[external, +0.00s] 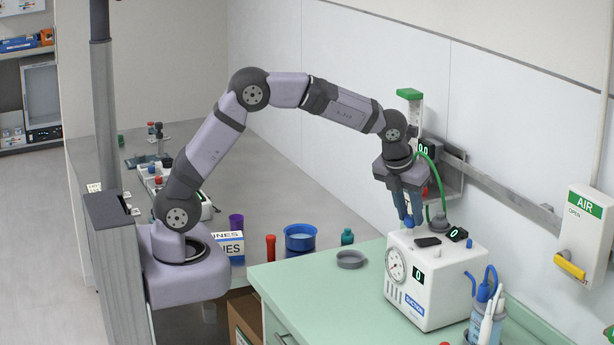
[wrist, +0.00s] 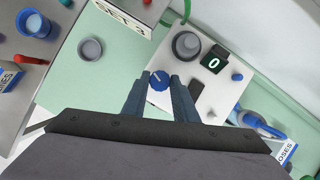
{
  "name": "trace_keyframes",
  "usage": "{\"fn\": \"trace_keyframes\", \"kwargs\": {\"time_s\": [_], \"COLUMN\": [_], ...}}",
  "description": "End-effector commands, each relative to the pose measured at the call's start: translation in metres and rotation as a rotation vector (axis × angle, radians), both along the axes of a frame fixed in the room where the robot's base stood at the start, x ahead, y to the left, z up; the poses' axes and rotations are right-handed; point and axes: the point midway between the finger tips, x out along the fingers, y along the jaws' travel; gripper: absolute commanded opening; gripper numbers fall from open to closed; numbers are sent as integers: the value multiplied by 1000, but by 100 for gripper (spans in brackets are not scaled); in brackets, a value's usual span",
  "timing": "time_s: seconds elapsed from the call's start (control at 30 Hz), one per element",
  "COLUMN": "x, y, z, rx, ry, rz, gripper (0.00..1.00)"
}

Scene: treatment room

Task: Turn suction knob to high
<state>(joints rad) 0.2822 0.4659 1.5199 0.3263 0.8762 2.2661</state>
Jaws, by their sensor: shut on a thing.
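The suction unit (external: 440,295) is a white box with a round gauge (external: 396,265) and a display reading 0 (external: 418,276) on its front. It stands on the green counter. The suction knob (wrist: 159,79) is blue with a white pointer line and sits on the unit's top. In the wrist view the pointer slants toward the upper left. My gripper (external: 408,212) reaches down to the unit's top, and its fingers lie on either side of the knob, shut on it. A second display (wrist: 213,62) on top also reads 0.
A grey jar (wrist: 186,46) with a green hose stands beside the top display. A blue-and-white bottle (external: 484,322) is right of the unit. A grey dish (external: 350,259) and a blue tub (external: 300,237) are to the left. The wall rail (external: 510,195) runs behind.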

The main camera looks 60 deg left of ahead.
Motion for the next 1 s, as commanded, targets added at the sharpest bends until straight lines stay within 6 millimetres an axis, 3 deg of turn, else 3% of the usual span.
{"fn": "trace_keyframes", "kwargs": {"time_s": [1.0], "x": [7], "y": [-4], "z": [4], "rx": [2], "ry": [-2], "rz": [906], "gripper": [4]}}
